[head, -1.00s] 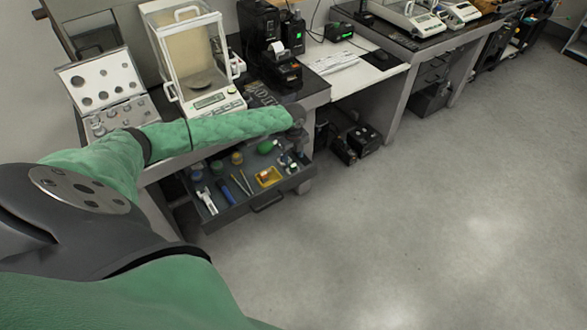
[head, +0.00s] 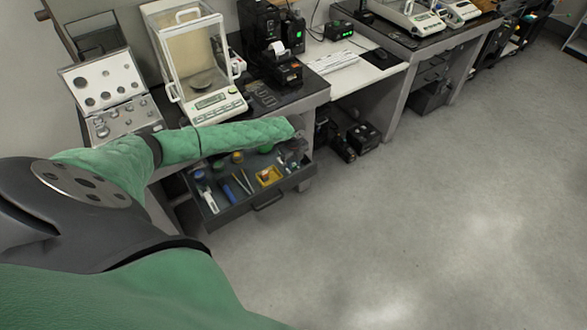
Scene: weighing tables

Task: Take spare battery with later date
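An open drawer (head: 228,216) under the near weighing table holds several small items. In it lies a yellow tray (head: 262,183) with something small and pale inside. I cannot make out a battery or any date at this size. My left arm in its green sleeve reaches across the table front, above the drawer. My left gripper (head: 292,160) hangs at the drawer's right back corner, small and mostly blending with the drawer. I cannot see whether its fingers are apart or hold anything. My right gripper is out of view.
A glass-shielded balance (head: 200,80), a case of weights (head: 112,98) and a black printer (head: 280,68) stand on the near table. Black boxes (head: 362,137) sit on the floor under the white desk. The floor to the right is clear.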

